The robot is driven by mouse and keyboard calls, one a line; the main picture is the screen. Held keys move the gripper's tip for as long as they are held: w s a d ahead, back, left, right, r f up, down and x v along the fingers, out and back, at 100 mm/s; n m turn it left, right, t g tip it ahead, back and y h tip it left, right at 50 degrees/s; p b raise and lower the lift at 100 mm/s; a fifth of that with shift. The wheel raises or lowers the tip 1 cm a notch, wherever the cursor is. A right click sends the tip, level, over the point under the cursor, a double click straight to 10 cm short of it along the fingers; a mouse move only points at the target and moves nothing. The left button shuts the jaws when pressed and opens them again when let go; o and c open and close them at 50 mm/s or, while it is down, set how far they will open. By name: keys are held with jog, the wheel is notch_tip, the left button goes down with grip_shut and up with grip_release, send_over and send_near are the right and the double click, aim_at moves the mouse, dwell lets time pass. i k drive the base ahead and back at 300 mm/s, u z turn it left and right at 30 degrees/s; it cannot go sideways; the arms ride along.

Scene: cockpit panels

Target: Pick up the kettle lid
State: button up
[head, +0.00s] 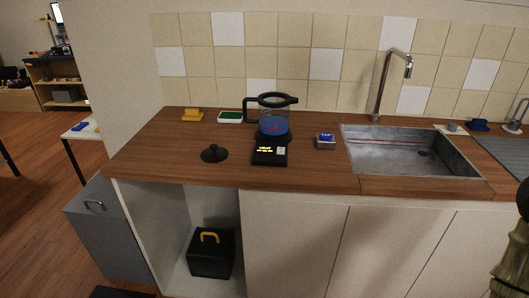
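The kettle lid (214,154) is a small black disc with a round knob on top. It lies flat on the wooden counter, knob up, in front and to the left of the kettle. The kettle (275,124) is glass with a black rim and handle, and its lower part looks blue. My gripper's fingers do not show in the head view.
A yellow item (192,115) and a green-topped white box (230,117) lie behind the lid. A small tin (325,141) sits right of the kettle, before the sink (400,160). The open cupboard below holds a black box (211,255).

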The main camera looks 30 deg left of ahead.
aim_at(214, 154)
jog(key=z, duration=0.2)
jog(key=i, duration=0.4)
jog(key=u, duration=1.85)
